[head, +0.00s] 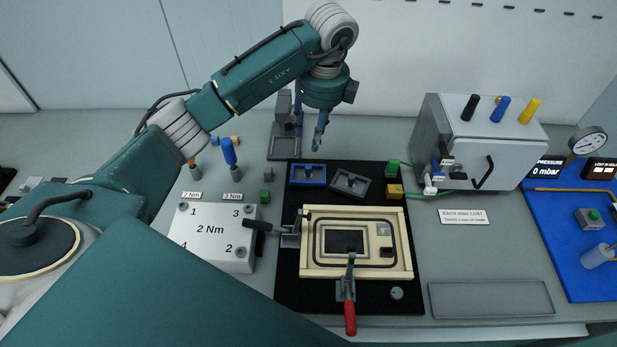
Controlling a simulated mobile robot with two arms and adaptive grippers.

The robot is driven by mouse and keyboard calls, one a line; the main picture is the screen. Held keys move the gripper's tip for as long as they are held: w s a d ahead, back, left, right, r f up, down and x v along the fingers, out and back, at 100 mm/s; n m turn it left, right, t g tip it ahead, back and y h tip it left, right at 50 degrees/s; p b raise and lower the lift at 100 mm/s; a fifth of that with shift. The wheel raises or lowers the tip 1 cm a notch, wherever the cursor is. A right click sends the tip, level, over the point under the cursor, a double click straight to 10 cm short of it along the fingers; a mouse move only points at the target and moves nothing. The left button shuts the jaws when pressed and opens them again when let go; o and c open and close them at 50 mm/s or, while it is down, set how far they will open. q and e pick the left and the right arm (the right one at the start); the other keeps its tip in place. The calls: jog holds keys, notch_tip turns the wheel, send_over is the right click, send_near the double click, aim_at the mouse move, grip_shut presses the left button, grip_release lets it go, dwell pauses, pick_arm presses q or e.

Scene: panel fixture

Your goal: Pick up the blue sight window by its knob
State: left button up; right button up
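The blue sight window (307,175) is a small blue frame lying flat near the back left of the black mat (290,270). A small knob-like part seems to show at its middle, too small to make out well. My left gripper (309,143) points down, with its fingers apart and nothing visible between them. In the head view it appears just above and behind the blue window, not visibly touching it. My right gripper is not in view.
A similar grey frame (350,183) lies close right of the blue window. A cream panel fixture (308,262) with a red-handled clamp (350,315) is in front. A grey stand (283,140) is behind.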

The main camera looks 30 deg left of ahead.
pick_arm(q)
notch_tip(320, 180, down, 2)
jog(key=b, duration=0.1)
send_over(308, 167)
jog(key=d, duration=0.1)
notch_tip(308, 167, down, 6)
jog(key=f, duration=0.1)
jog(key=f+p, duration=0.1)
jog(key=f, duration=0.1)
jog(key=f+p, duration=0.1)
jog(key=f, duration=0.1)
jog(key=shift+a, duration=0.3)
jog(key=shift+a+f, duration=0.1)
jog(key=shift+f, duration=0.45)
grip_shut()
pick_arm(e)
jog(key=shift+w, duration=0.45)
